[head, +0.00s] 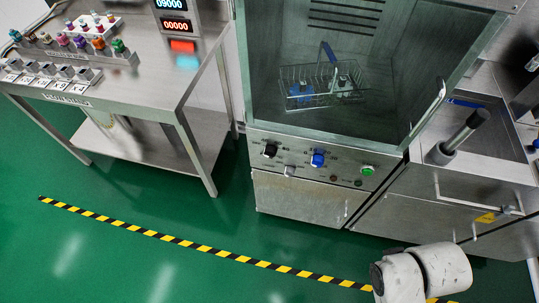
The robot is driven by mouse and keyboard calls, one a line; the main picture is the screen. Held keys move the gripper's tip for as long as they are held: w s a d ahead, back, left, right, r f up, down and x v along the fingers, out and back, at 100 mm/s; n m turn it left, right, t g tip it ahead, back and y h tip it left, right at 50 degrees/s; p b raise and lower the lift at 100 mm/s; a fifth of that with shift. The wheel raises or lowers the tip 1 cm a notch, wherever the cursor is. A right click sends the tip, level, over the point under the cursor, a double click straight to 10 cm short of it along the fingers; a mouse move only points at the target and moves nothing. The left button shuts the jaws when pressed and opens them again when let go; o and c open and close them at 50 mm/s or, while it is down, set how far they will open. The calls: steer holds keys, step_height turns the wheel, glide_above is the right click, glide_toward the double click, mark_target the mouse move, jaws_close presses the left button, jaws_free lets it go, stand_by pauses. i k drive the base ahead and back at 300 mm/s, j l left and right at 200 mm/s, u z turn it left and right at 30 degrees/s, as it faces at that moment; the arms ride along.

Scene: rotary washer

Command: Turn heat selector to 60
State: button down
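The washer's control panel (340,168) runs along the front below its glass chamber. It carries a black knob (270,150) at the left, a blue knob (317,159) in the middle and a green button (367,170) to the right. The markings around the knobs are too small to read, so I cannot tell which knob is the heat selector or where it points. White links of my arm show at the bottom right, apart from the panel. My gripper is not in view.
A wire basket (318,88) with blue items stands inside the chamber. A steel table (125,75) with colored-capped bottles is at the left. A sink (480,135) with a dark-handled cylinder is at the right. Green floor with a striped yellow-black line (190,244) is clear in front.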

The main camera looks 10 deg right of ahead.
mark_target(271, 152)
steer(key=i+j+u, duration=0.2)
steer(key=j+u, duration=0.25)
steer(key=i+j+u, duration=0.25)
steer(key=u, duration=0.2)
steer(key=j, duration=0.1)
